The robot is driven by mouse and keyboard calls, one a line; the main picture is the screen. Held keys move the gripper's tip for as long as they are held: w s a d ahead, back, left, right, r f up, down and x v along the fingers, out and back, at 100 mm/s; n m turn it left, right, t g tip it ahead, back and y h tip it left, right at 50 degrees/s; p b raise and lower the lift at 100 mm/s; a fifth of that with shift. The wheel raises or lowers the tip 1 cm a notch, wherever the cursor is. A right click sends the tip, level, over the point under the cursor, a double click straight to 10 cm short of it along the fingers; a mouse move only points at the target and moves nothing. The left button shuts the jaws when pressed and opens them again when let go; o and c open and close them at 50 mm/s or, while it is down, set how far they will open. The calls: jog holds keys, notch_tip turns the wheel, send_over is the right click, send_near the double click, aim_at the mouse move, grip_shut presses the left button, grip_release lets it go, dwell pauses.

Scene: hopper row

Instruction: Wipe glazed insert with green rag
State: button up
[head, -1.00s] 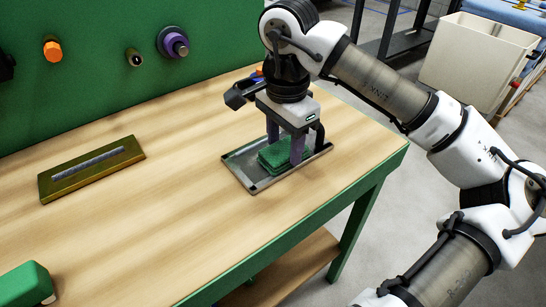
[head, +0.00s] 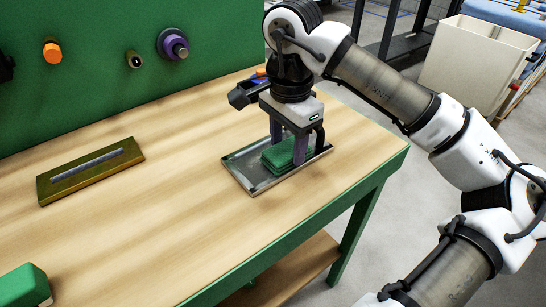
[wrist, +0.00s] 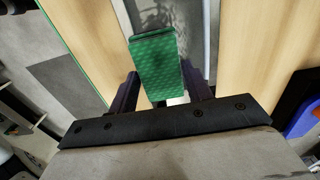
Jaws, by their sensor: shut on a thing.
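The green rag (head: 286,156) is a folded, textured pad held between the fingers of my gripper (head: 289,150). My gripper is shut on it and points down. The rag also shows in the wrist view (wrist: 155,62), between the two dark fingers. The glazed insert (head: 245,167) appears to be the grey, metal-edged panel beneath it, near the right part of the bench. The rag is low over the insert and seems to touch it. In the wrist view, a dark blotchy mark shows on the grey insert (wrist: 186,18) beyond the rag. The part under the rag is hidden.
An olive block with a grey strip (head: 88,172) lies on the left of the wooden bench (head: 160,225). A green object (head: 25,286) is at the bottom left corner. A green back panel (head: 100,100) carries knobs. Bench between is clear.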

aim_at(268, 159)
dwell(0.4)
jog(key=shift+s+a+f+b, duration=0.1)
jog(key=shift+s+a+b, duration=0.1)
jog(key=shift+s+a, duration=0.6)
jog(key=shift+s+a+b, duration=0.2)
jog(key=shift+s+a, duration=0.25)
jog(key=shift+a, duration=0.55)
jog(key=shift+r+p, duration=0.5)
jog(key=shift+r, duration=0.3)
